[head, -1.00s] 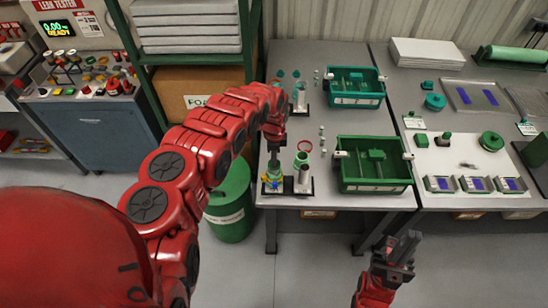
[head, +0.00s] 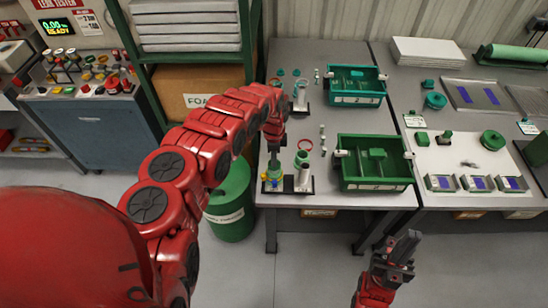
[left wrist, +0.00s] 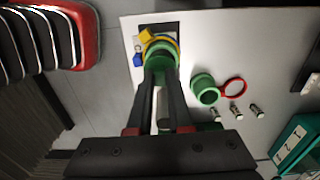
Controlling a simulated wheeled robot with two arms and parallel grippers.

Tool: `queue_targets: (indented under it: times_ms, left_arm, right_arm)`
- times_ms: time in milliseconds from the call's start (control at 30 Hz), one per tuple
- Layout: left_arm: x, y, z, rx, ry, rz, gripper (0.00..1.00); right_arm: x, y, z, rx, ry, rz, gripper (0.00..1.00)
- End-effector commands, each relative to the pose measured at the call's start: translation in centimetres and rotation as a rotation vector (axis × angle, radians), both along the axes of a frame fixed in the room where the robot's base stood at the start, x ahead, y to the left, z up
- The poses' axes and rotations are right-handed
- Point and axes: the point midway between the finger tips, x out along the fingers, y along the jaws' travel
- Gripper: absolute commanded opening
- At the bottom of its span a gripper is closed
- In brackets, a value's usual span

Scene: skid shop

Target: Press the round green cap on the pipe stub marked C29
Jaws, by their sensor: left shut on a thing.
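My left gripper (head: 273,166) points down over the left stub of a small black stand (head: 309,186) at the table's front left. In the left wrist view, its fingers (left wrist: 163,82) are shut on a round green cap (left wrist: 158,53), which is at the stub. Yellow and blue parts (left wrist: 147,36) show beside the cap. The fingers hide part of the cap and stub, so I cannot tell how fully it is seated. No C29 marking is readable. My right gripper (head: 405,247) is off the table's front edge, and its finger gap is unclear.
A grey cylinder (head: 304,180) stands on the stand's right side. Behind it are a green collar (head: 301,158) and a red ring (head: 305,145). Small metal fittings (left wrist: 236,112) lie nearby. A green bin (head: 375,184) stands to the right, a teal bin (head: 357,98) behind it.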

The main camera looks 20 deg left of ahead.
Motion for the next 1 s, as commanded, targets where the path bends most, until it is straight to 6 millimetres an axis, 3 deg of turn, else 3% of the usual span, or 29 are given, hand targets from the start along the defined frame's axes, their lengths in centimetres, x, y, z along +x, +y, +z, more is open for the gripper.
queue_targets:
  times_ms: [633,667,833,1000]
  left_arm:
    - [0.01,0.01,-0.25,0.0,0.0,0.0,0.0]
    - [0.02,0.01,-0.25,0.0,0.0,0.0,0.2]
    - [0.02,0.01,-0.25,0.0,0.0,0.0,0.5]
    - [0.02,0.01,-0.25,0.0,0.0,0.0,0.53]
  right_arm:
    - [0.0,0.01,-0.26,0.0,0.0,0.0,0.0]
    - [0.0,0.01,-0.28,0.0,0.0,0.0,0.0]
    - [0.0,0.0,-0.26,0.0,0.0,0.0,0.0]
    - [0.0,0.0,-0.27,0.0,0.0,0.0,0.0]
